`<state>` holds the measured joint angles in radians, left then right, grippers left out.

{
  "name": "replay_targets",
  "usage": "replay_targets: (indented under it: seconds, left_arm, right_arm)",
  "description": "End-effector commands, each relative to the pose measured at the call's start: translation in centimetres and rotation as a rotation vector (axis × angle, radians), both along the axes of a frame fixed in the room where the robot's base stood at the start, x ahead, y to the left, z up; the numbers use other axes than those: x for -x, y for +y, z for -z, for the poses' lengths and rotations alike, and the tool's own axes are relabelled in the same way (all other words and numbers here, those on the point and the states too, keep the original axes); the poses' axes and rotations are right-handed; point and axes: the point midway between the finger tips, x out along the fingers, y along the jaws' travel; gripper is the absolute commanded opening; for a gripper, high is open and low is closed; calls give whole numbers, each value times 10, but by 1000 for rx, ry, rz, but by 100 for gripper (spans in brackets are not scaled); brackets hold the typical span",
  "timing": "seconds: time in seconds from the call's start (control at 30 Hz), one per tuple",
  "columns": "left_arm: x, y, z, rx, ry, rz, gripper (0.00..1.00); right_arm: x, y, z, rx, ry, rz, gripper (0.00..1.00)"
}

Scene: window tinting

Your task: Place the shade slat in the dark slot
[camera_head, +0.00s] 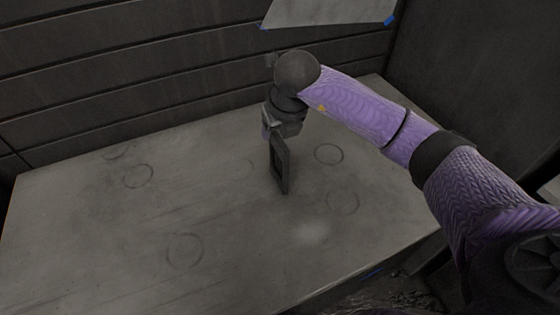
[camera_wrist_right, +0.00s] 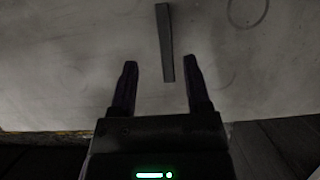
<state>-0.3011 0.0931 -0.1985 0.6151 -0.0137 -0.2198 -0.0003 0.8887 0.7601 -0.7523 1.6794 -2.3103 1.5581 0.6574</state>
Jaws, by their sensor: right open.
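My right gripper (camera_wrist_right: 161,66) is open, with its two dark fingers apart. In the right wrist view, a narrow dark bar (camera_wrist_right: 166,45) lies between and beyond the fingertips, with a visible gap on each side. It appears to be the same piece seen from above. I cannot tell a separate shade slat or dark slot apart. My left gripper is not in view.
The grey table (camera_head: 90,235) is mostly bare, with several faint ring marks. A dark panelled wall (camera_head: 120,75) stands behind it. A pale sheet (camera_head: 325,12) with blue corners hangs at the top. Free room lies left and in front of the piece.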

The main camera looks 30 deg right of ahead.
Motion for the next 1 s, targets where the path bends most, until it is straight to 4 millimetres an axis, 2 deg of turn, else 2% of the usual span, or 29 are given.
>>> replay_targets:
  seconds: [0.33,0.6,0.67,0.9,1.0]
  left_arm:
    - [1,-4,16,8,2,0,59]
    - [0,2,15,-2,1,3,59]
    - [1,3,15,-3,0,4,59]
    - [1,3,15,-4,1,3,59]
    - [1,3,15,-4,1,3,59]
  right_arm:
    - [-20,-8,60,-5,3,-2,62]
    - [-23,-8,65,-4,1,-3,62]
    - [-23,-8,65,-4,1,-3,51]
    - [-23,-8,65,-4,1,-3,0]
    - [-23,-8,65,-4,1,-3,0]
